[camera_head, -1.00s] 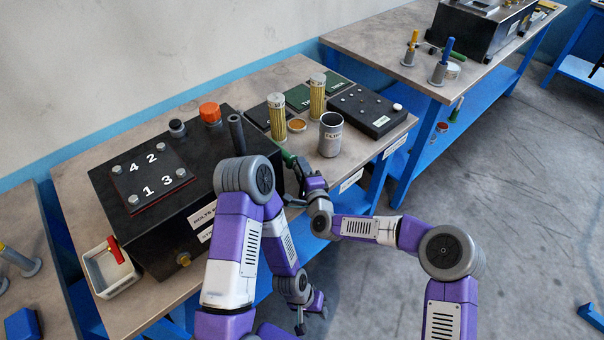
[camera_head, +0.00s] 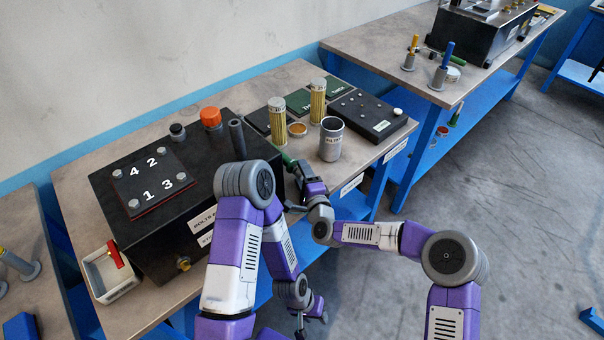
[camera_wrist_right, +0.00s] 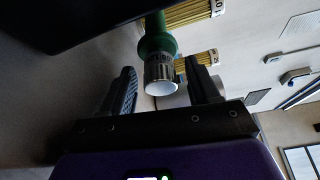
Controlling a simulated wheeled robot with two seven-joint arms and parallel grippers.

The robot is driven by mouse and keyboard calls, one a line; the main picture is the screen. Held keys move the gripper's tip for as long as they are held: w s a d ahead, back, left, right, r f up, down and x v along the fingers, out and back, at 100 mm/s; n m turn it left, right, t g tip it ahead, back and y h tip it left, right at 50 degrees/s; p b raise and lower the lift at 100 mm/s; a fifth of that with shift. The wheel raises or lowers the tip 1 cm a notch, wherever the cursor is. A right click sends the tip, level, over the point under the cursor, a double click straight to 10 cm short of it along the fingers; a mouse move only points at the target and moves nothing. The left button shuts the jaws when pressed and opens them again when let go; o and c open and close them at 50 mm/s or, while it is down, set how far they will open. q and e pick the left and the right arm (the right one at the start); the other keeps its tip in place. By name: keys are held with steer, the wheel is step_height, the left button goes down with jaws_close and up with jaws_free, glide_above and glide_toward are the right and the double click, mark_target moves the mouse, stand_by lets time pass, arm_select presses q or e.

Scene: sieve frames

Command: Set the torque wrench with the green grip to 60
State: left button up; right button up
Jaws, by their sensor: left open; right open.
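The torque wrench with the green grip (camera_head: 287,159) lies on the near bench, right of the black box; my right arm partly hides it. In the right wrist view its green grip (camera_wrist_right: 154,38) and silver collar end (camera_wrist_right: 161,74) point toward the camera, between the two fingers. My right gripper (camera_head: 296,178) is at that end, and its open fingers (camera_wrist_right: 165,85) show a gap on both sides of the collar. The scale cannot be read. My left gripper (camera_head: 310,318) hangs low in front of the bench, open and away from the wrench.
The black box (camera_head: 150,225) with bolts numbered 1 to 4 fills the bench's left part. A white bin (camera_head: 110,275) sits at the front left.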

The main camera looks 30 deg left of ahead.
steer(key=p+v, duration=0.1)
steer(key=v, duration=0.6)
steer(key=shift+r, duration=0.1)
steer(key=shift+s, duration=0.1)
